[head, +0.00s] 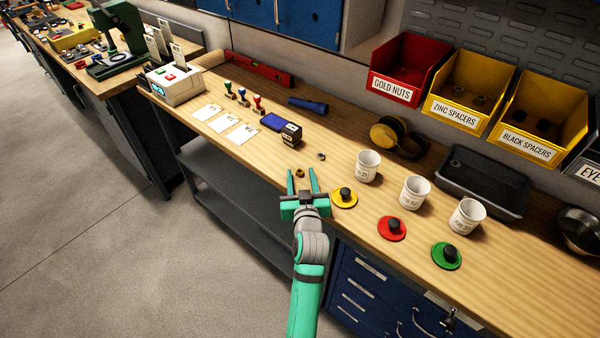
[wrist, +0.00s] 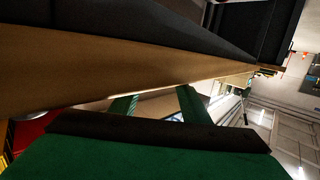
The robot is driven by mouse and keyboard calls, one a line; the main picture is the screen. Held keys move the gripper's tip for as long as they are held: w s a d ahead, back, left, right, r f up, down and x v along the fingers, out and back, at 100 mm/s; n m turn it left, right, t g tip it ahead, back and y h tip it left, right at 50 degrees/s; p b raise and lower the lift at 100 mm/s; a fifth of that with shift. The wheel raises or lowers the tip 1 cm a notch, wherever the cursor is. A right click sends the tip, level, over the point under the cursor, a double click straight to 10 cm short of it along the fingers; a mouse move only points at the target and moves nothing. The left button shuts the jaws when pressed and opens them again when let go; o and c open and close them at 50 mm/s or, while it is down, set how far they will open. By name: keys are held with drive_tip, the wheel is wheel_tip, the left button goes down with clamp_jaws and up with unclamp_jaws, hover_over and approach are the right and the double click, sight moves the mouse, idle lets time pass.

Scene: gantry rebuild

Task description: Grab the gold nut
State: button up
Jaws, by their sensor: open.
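A small gold-brown nut (head: 300,173) lies on the workbench (head: 520,270) near its front edge. A second small nut (head: 321,156), greyer, lies a little farther back and to the right. My green gripper (head: 302,180) is open and empty at the bench's front edge. In the head view the gold nut shows between its fingertips, but I cannot tell their height against it. In the wrist view both fingers of my gripper (wrist: 158,98) show spread apart, with a wooden band running across behind them. I cannot make out the nut in that view.
A yellow disc (head: 352,204) with a black knob is just right of my gripper. White cups (head: 367,171) stand behind the red and green discs. A blue-and-black stamp-like item (head: 291,135) lies behind the nuts. A red bin labelled GOLD NUTS (head: 391,90) is at the back.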

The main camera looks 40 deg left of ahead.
drive_tip(key=shift+c, duration=0.3)
clamp_jaws()
drive_tip(key=shift+r, duration=0.1)
